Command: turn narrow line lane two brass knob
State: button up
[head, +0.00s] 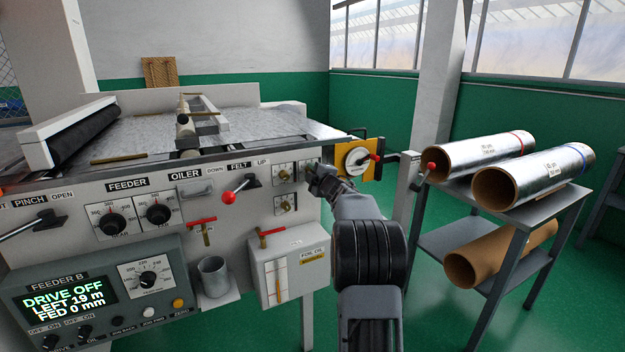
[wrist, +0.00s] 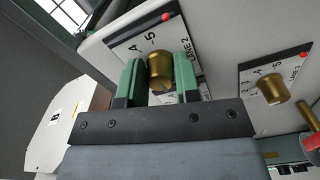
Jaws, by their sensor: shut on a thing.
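In the wrist view, a brass knob (wrist: 160,68) stands on a white dial plate (wrist: 124,42) marked LANE 2, with numbers and a red dot. My gripper (wrist: 161,84) has one green finger on each side of this knob and is shut on it. The fingers hide part of the dial's scale. Another brass knob (wrist: 271,86) stands on a similar plate to the right, apart from my gripper. In the head view my gripper (head: 316,179) is at the right end of the machine's front panel, and it hides the held knob there.
Small brass-knob plates (head: 283,172) sit left of my gripper. A red-tipped lever (head: 232,194) sticks out further left. A yellow dial unit (head: 360,158) is close on the right. An oil box (head: 290,265) hangs below. A rack (head: 520,215) with foil rolls stands at right.

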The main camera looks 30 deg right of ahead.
jog(key=shift+n+b, duration=0.3)
jog(key=shift+n, duration=0.2)
dwell(0.3)
jog(key=o, duration=0.9)
jog(key=shift+s, duration=0.1)
jog(key=s, duration=0.4)
jog(key=s+a, duration=0.1)
jog(key=s, duration=0.4)
jog(key=s+a, duration=0.1)
jog(key=s, duration=0.3)
jog(key=shift+s, duration=0.25)
